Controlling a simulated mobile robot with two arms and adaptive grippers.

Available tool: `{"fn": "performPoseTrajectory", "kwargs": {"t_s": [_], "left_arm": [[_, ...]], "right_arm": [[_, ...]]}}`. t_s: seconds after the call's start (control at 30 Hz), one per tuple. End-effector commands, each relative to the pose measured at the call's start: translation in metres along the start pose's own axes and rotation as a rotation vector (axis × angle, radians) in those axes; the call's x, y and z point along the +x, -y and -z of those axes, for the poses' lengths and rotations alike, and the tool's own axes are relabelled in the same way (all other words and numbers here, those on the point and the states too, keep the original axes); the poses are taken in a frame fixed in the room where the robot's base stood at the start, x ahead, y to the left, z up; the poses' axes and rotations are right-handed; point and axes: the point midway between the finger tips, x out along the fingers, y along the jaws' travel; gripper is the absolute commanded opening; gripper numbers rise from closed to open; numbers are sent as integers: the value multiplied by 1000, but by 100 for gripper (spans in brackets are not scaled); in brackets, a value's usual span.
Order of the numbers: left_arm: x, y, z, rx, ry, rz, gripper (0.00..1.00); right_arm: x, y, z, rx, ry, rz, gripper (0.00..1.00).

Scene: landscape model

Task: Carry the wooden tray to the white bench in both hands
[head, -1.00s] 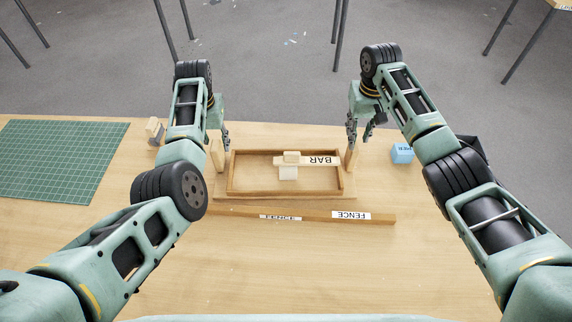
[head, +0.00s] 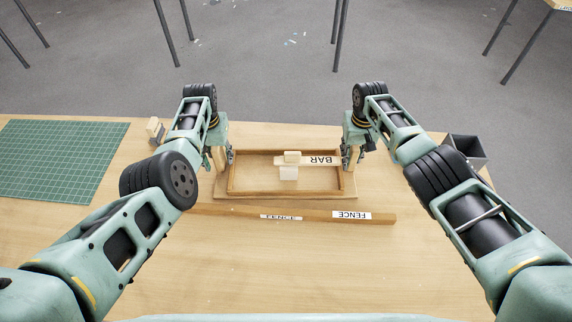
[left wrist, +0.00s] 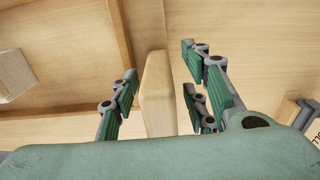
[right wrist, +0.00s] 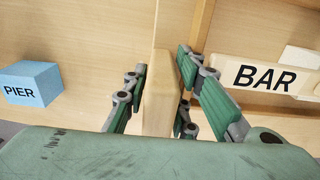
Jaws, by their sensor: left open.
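The wooden tray (head: 237,192) lies on the table in front of me, with an upright wooden post at each short end. In it are a wooden piece labelled BAR (head: 322,160) and pale blocks (head: 289,173). My left gripper (head: 226,158) is open around the left post (left wrist: 157,90), with gaps beside it. My right gripper (head: 352,158) has its fingers either side of the right post (right wrist: 158,90), spaced closer than the left ones. I cannot tell whether they press on it. I see no white bench.
A strip labelled FENCE (head: 310,216) lies just in front of the tray. A green cutting mat (head: 60,158) is at left, with a small block (head: 154,128) beside it. A dark bin (head: 466,148) and a blue PIER block (right wrist: 32,82) are at right.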

Motion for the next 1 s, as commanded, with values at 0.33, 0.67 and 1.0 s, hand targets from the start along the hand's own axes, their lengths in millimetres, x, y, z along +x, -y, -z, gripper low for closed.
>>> {"fn": "performPoseTrajectory", "kwargs": {"t_s": [0.33, 0.67, 1.0], "left_arm": [[0, 0, 0, 0, 0, 0, 19], [0, 0, 0, 0, 1, 0, 0], [-2, 0, 1, 0, -2, 1, 0]], "right_arm": [[0, 0, 0, 1, 0, 0, 1], [0, 0, 0, 1, 0, 0, 0], [-2, 0, 1, 1, -2, 1, 0]]}}
